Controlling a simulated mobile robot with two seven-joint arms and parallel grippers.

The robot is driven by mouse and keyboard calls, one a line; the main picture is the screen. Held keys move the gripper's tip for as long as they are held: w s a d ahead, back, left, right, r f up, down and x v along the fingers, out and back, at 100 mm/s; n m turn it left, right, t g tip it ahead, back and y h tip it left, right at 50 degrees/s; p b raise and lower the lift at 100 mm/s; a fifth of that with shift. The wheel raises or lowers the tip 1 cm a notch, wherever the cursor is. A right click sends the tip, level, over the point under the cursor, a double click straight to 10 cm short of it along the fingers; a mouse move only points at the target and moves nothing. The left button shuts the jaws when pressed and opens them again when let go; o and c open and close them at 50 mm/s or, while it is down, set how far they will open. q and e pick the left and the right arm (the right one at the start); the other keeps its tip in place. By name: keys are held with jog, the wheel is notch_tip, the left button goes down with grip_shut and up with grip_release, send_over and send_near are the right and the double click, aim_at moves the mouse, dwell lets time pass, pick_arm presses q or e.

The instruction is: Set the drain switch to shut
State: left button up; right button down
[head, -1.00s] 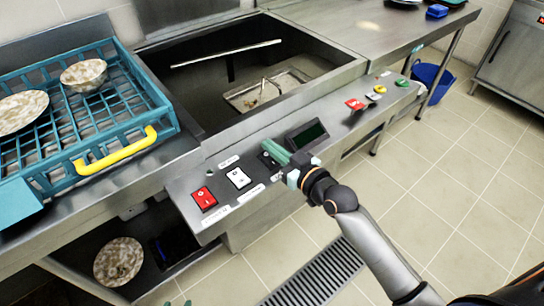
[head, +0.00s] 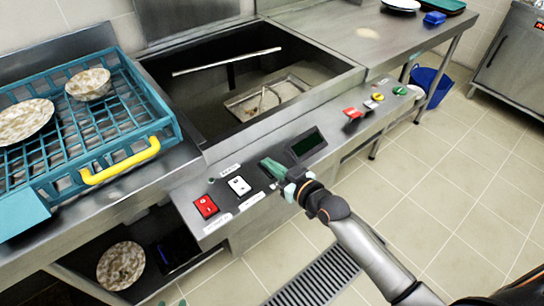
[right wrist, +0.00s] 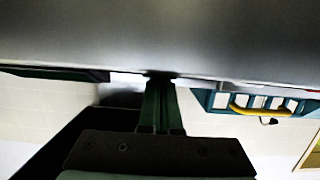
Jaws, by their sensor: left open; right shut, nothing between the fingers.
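The control panel (head: 330,160) runs along the front of the sink. It carries a red rocker switch (head: 206,206), a white one (head: 239,186) and a dark one (head: 266,173) partly hidden by my right gripper. The labels are too small to read, so I cannot tell which is the drain switch. My right gripper (head: 268,164) is shut and empty, with its green fingertips over the dark switch; contact is unclear. In the right wrist view its fingers (right wrist: 160,80) reach a grey metal surface. My left gripper (head: 173,302) barely shows at the bottom edge, open.
A dark display (head: 307,142) sits right of the fingers. Red, yellow and green buttons (head: 377,97) are further right. A blue dish rack (head: 110,120) with a yellow handle stands left. The sink (head: 220,100) holds a metal tray.

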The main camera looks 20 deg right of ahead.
jog(key=r+p, duration=0.4)
jog(key=shift+w+a, duration=0.1)
jog(key=shift+w, duration=0.15)
jog(key=shift+s+r, duration=0.25)
jog(key=shift+s, duration=0.05)
pick_arm(q)
jog(key=v, duration=0.3)
jog(key=shift+a+r+p, duration=0.2)
jog(key=shift+r+p, duration=0.1)
jog(key=shift+r, duration=0.1)
pick_arm(e)
jog(key=v, duration=0.9)
jog(key=shift+r, duration=0.45)
pick_arm(q)
notch_tip(320, 180, up, 2)
jog(key=shift+r+p, duration=0.1)
jog(key=shift+p, duration=1)
pick_arm(e)
jog(key=s+a+f+m+g+h, duration=0.2)
jog(key=s+f+g, duration=0.3)
jog(key=s+f, duration=1.1)
jog(key=shift+s+f+h, duration=0.25)
jog(key=shift+f+h, duration=0.1)
jog(key=shift+h, duration=0.05)
